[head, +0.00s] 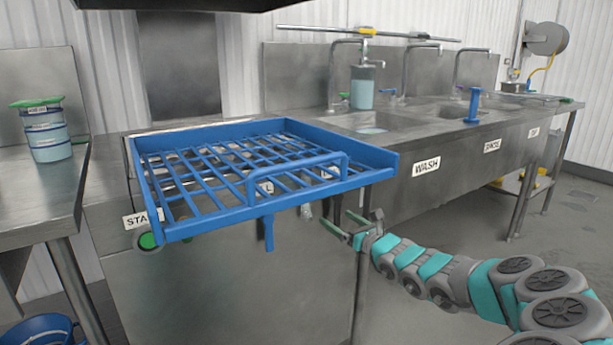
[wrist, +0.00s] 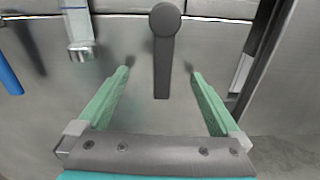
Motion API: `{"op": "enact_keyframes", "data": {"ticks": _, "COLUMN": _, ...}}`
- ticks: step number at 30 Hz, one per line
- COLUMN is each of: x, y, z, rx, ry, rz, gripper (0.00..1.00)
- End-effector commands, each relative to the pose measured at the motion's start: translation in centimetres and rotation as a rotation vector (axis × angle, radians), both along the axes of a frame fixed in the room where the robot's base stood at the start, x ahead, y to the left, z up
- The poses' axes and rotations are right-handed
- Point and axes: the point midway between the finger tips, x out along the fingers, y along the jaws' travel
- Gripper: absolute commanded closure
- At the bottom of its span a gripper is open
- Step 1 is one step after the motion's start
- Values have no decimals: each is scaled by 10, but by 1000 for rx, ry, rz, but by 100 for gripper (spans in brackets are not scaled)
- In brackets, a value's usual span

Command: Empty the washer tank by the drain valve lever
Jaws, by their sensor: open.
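The washer (head: 250,290) is a grey metal cabinet with a blue rack on top. In the wrist view a dark grey lever (wrist: 164,60) with a round hub hangs straight down on the washer's front. It bears no readable label there, and I cannot make it out in the head view. My gripper (head: 346,222) is open and empty at the washer's front right; in the wrist view its green fingers (wrist: 160,75) stand on either side of the lever, with gaps on both sides. Whether the fingertips reach the lever's depth is unclear.
The blue rack (head: 375,170) overhangs my gripper. A green button (head: 149,241) is at the washer's left. The sink counter (head: 455,165) stands right; floor ahead of it is clear.

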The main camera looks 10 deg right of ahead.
Motion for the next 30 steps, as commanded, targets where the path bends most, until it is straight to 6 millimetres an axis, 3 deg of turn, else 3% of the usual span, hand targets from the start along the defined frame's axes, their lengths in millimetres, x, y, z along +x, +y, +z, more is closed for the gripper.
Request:
{"op": "enact_keyframes", "data": {"ticks": 21, "x": -61, "y": -21, "z": 0, "rx": 2, "ry": -2, "rz": 1, "gripper": 0}}
{"op": "enact_keyframes", "data": {"ticks": 30, "x": -68, "y": -23, "z": 0, "rx": -1, "ry": -1, "rz": 2, "gripper": 0}}
